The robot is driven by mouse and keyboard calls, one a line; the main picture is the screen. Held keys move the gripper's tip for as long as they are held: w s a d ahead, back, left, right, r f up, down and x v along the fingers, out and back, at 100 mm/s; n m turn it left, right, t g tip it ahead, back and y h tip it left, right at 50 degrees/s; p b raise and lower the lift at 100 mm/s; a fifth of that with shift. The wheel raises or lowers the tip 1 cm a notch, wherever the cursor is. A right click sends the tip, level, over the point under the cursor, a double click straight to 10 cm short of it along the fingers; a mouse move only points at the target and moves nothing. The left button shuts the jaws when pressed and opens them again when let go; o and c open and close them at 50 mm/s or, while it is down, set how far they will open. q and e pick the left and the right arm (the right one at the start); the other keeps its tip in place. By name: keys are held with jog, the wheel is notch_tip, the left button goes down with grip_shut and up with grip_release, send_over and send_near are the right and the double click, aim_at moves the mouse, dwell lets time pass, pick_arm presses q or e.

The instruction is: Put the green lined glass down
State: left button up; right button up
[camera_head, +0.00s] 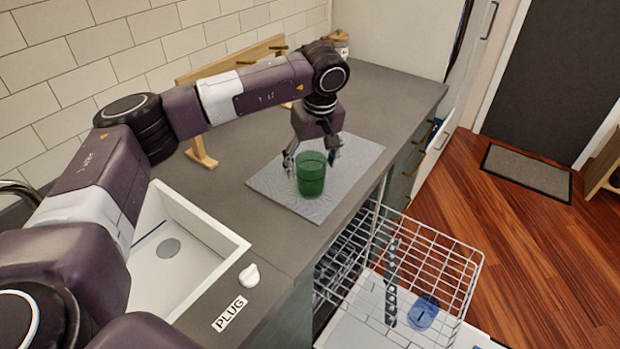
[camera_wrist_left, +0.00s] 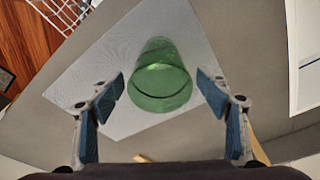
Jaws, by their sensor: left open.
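The green lined glass (camera_head: 311,177) stands upright on a light grey mat (camera_head: 268,182) on the counter. In the left wrist view the glass (camera_wrist_left: 160,78) lies between and a little beyond the two fingers, with a gap on each side. My left gripper (camera_head: 312,160) is open just above and around the top of the glass, fingers pointing down. It also shows in the left wrist view (camera_wrist_left: 165,90). My right gripper is not in view.
A white sink (camera_head: 222,262) lies left of the mat. An open dishwasher with a wire rack (camera_head: 440,262) is at the lower right. A white plug (camera_head: 249,276) sits near the sink. Counter is free right of the mat.

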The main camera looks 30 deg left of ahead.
pick_arm(q)
notch_tip(320, 180, up, 6)
jog(key=d+b, duration=0.1)
jog(key=shift+s, duration=0.4)
jog(key=shift+r, duration=0.1)
